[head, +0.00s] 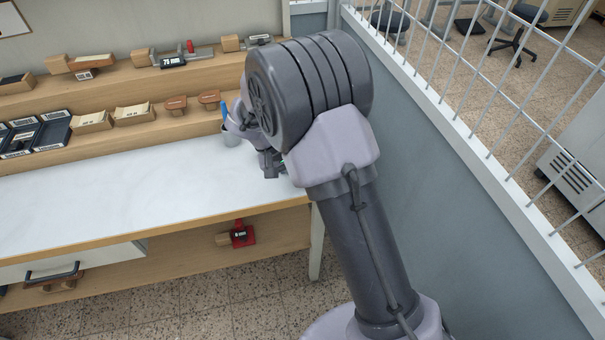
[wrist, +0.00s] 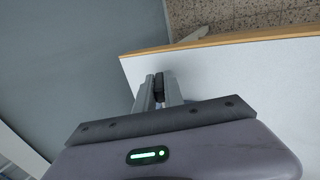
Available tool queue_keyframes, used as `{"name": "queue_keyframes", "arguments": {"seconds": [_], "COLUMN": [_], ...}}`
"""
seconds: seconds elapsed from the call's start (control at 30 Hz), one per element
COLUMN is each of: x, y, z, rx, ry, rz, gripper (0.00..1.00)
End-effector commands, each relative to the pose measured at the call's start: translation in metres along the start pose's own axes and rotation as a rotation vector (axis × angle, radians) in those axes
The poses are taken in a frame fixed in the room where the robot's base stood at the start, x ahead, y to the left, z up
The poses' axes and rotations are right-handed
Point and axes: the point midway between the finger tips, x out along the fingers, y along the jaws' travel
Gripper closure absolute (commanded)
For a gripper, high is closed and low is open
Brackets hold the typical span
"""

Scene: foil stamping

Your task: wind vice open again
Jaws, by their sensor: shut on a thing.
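My gripper (wrist: 158,84) is shut on a small dark thing (wrist: 159,88), held between its two grey fingers in the wrist view. Most of that thing is hidden by the fingers, so I cannot tell what it is. In the head view my gripper (head: 268,164) is partly hidden behind my arm, over the right end of the white tabletop (head: 110,195). I cannot make out a vice for sure. A grey tool with a red upright part (head: 190,47) and a black label lies on the upper shelf.
A blue-handled item in a grey cup (head: 230,137) stands at the back of the table. A red labelled item (head: 241,235) sits below the table. A barred partition (head: 470,130) stands at right. The tabletop's left is clear.

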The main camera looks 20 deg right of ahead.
Motion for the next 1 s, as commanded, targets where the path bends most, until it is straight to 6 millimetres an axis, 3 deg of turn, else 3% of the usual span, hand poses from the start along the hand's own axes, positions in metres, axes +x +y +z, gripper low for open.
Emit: {"name": "queue_keyframes", "arguments": {"seconds": [0.5, 1.0], "x": [0.0002, 0.0007], "y": [-0.0025, -0.0026], "z": [0.0, -0.0001], "rx": [-0.001, 0.0], "ry": [0.0, 0.0], "rz": [0.38, 0.49], "gripper": [1.0, 1.0]}}
